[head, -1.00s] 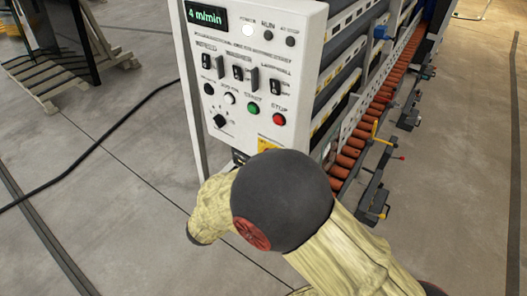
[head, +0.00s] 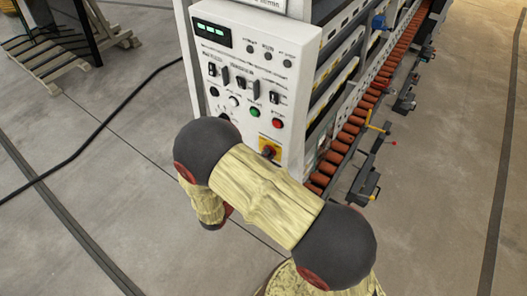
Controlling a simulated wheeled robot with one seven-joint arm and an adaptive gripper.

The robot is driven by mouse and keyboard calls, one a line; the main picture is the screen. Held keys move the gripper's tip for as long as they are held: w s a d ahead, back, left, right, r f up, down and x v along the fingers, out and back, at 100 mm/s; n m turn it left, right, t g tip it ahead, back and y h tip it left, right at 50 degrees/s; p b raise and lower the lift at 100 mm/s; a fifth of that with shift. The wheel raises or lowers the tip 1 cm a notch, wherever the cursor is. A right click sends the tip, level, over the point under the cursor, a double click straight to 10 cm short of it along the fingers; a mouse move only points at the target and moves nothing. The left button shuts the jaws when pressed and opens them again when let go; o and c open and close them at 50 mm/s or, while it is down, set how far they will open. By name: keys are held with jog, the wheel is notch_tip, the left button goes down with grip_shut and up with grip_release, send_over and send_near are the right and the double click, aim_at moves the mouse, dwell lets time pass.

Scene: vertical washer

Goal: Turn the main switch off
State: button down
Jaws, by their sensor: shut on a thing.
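The main switch (head: 269,148), a yellow plate with a small reddish knob, sits at the lower right of the white control panel (head: 292,64). The knob's exact angle is too small to tell. My arm (head: 262,192) crosses in front of the panel's lower edge, just below the switch. My gripper does not show; the arm's dark joint and sleeve hide the space behind them. The green display (head: 211,33) at the top left of the panel shows only dashes, and the small lamps beside it look unlit.
Black selector switches and a green (head: 254,112) and a red button (head: 278,123) are on the panel above the main switch. An orange roller conveyor (head: 362,112) with protruding brackets runs back on the right.

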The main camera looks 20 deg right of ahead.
jog(key=shift+n+p, duration=0.8)
jog(key=shift+n, duration=0.2)
jog(key=shift+f, duration=0.1)
jog(key=c, duration=2)
grip_release()
jog(key=shift+c, duration=0.2)
jog(key=shift+o, duration=0.6)
jog(key=shift+a, duration=0.15)
jog(key=v, duration=1.2)
jog(key=shift+w, duration=0.1)
